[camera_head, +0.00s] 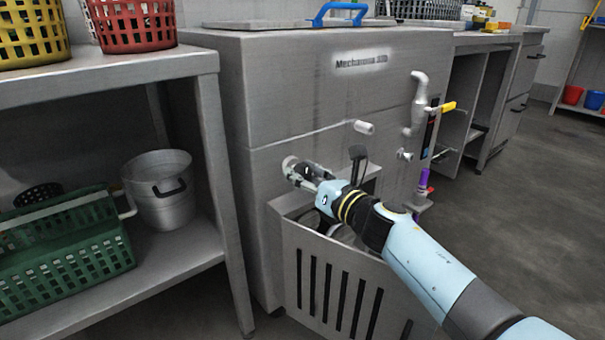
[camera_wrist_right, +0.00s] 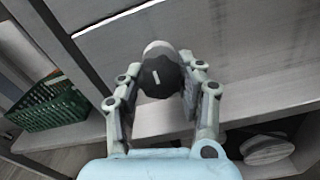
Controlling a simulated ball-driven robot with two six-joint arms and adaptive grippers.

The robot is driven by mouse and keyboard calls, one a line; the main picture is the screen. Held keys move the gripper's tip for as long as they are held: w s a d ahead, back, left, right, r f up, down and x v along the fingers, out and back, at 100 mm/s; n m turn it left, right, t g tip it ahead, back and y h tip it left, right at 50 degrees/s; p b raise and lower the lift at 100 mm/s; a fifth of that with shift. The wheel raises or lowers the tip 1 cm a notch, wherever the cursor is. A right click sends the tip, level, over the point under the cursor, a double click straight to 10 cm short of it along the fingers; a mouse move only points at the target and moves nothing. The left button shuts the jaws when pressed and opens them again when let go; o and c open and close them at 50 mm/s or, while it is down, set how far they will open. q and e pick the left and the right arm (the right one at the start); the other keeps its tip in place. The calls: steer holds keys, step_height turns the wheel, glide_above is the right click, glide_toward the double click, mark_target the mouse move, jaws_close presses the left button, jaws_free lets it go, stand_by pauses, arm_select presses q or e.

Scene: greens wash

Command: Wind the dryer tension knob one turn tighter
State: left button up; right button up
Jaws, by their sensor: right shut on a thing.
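The tension knob (camera_wrist_right: 160,76) is dark with a lobed edge and a short white mark on its face. It sits on a pale round base on the front of the grey metal machine (camera_head: 330,85). My right gripper (camera_head: 297,170) reaches the machine's front at the left, and its fingers cover most of the knob in the head view. In the right wrist view my right gripper (camera_wrist_right: 158,92) has its two fingers on either side of the knob, shut on it. The white mark is tilted slightly from upright. My left gripper is not in view.
A slotted metal bin (camera_head: 290,262) stands below my right gripper. A white handle (camera_head: 364,127) and a metal pipe (camera_head: 418,105) stick out of the machine's front. A shelf (camera_head: 215,150) at left holds a green crate (camera_head: 70,262) and a metal pot (camera_head: 160,200). Floor is open at right.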

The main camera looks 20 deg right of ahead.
steer(key=shift+r+m+p, duration=0.15)
steer(key=shift+m+p, duration=0.3)
steer(key=shift+m, duration=1.05)
steer(key=shift+m+p, duration=0.6)
steer(key=shift+m, duration=0.3)
steer(key=m+p, duration=0.2)
steer(key=m, duration=0.4)
steer(key=shift+a+r+p, duration=0.1)
steer(key=shift+r+p, duration=0.05)
steer(key=shift+p, duration=0.2)
steer(key=m+p, duration=0.4)
steer(key=m, duration=0.7)
steer(key=shift+r, duration=0.1)
steer(key=m+p, duration=0.1)
steer(key=m, duration=0.2)
steer(key=shift+m, duration=0.4)
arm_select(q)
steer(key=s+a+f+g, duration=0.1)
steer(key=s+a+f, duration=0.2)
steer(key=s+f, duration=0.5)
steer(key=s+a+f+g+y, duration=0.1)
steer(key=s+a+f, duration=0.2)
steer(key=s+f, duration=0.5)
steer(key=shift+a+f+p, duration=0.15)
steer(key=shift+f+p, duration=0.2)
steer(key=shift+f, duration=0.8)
arm_select(e)
steer(key=shift+m, duration=1.7)
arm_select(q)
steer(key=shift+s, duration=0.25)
